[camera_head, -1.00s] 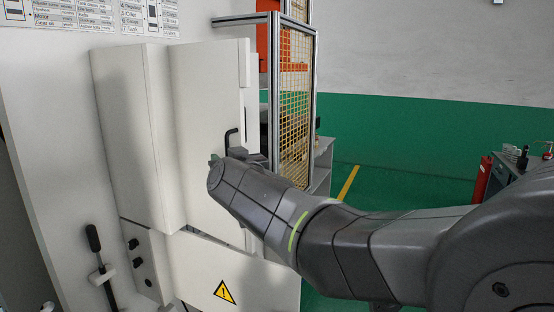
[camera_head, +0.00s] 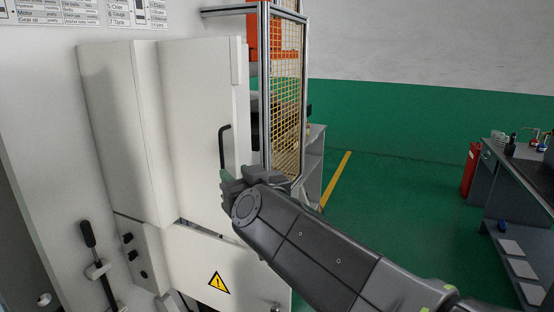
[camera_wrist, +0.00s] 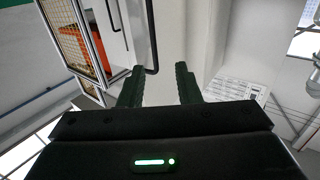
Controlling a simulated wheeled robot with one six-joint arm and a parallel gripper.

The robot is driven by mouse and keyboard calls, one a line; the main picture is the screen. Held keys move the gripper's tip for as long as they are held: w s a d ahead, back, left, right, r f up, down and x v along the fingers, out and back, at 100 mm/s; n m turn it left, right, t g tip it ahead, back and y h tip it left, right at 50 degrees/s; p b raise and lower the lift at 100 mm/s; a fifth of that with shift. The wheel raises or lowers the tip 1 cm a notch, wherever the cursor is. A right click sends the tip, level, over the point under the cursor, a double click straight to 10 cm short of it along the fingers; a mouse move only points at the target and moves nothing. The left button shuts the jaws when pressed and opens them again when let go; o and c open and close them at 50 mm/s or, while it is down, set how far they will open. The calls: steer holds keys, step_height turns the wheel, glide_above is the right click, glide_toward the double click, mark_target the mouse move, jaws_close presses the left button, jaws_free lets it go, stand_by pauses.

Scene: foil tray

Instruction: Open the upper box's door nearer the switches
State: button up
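The upper box (camera_head: 122,130) is a white cabinet on the wall. Its right-hand front panel (camera_head: 200,110) carries a black bar handle (camera_head: 222,148) near its right edge and looks closed. The dark switches (camera_head: 130,255) sit on the lower box's left face, below the upper box. My gripper (camera_head: 230,182) is just below the handle's lower end. In the wrist view, my gripper (camera_wrist: 159,84) has its two fingers apart with nothing gripped. The black handle (camera_wrist: 152,40) lies ahead of the gap between them; I cannot tell whether they touch it.
A yellow mesh guard (camera_head: 286,90) in a metal frame stands right of the box, close to my gripper. A lower box (camera_head: 240,270) with a warning triangle is below. A black lever (camera_head: 88,235) is at left. A workbench (camera_head: 520,175) stands far right, with open green floor between.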

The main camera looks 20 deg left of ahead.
steer(key=shift+p+v, duration=0.3)
steer(key=shift+v, duration=0.85)
steer(key=b+x, duration=0.4)
steer(key=x, duration=0.9)
steer(key=shift+w+a, duration=0.25)
steer(key=shift+w, duration=0.05)
steer(key=shift+s+d, duration=0.1)
